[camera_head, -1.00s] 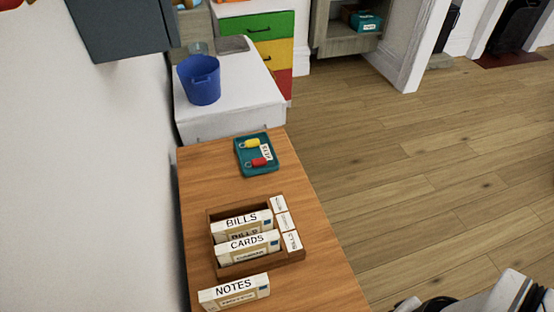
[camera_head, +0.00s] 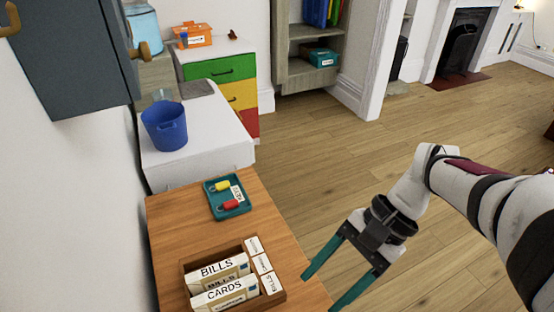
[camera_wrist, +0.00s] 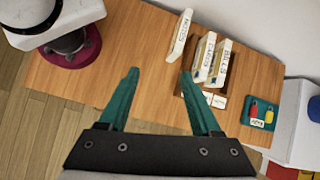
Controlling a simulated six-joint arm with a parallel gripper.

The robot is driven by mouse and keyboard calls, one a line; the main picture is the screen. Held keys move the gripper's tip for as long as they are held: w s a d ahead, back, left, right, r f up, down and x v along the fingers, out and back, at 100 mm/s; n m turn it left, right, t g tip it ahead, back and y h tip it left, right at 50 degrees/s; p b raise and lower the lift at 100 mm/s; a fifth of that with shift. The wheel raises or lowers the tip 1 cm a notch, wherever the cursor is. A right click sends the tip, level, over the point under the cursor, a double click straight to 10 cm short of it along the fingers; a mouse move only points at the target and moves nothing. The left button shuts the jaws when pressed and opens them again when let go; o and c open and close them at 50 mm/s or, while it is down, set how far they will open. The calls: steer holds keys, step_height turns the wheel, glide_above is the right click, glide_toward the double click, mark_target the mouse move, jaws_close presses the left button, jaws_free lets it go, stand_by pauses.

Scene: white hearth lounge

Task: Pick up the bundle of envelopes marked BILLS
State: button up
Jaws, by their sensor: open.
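The bundle of envelopes marked BILLS (camera_head: 217,268) stands upright in a wooden box (camera_head: 184,269) on a wooden table (camera_head: 170,220). It also shows in the wrist view (camera_wrist: 222,62). The bundle marked CARDS (camera_head: 226,290) stands in front of it and hides its lower part. A bundle marked NOTES (camera_wrist: 180,36) stands outside the box in the wrist view. My gripper (camera_head: 320,291) has teal fingers, spread and empty. It is to the right of the box, by the table's right edge, and touches no bundle. Its fingers also show in the wrist view (camera_wrist: 159,73).
Small labels (camera_head: 262,265) line the box's right side. A teal tray (camera_head: 239,210) with a red and a yellow tag lies behind the box. A blue bucket (camera_head: 165,128) stands on a white surface (camera_head: 205,145). A dark wall cabinet (camera_head: 75,60) overhangs the left. Open floor (camera_head: 320,180) lies right.

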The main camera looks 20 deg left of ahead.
steer(key=w+a+f+g+y, duration=0.3)
steer(key=w+a+f+g, duration=0.15)
steer(key=w+a, duration=0.35)
steer(key=m+g+y, duration=0.3)
steer(key=y, duration=0.2)
glide_toward(231, 262)
steer(key=x, duration=1)
steer(key=shift+f, duration=0.25)
jaws_close()
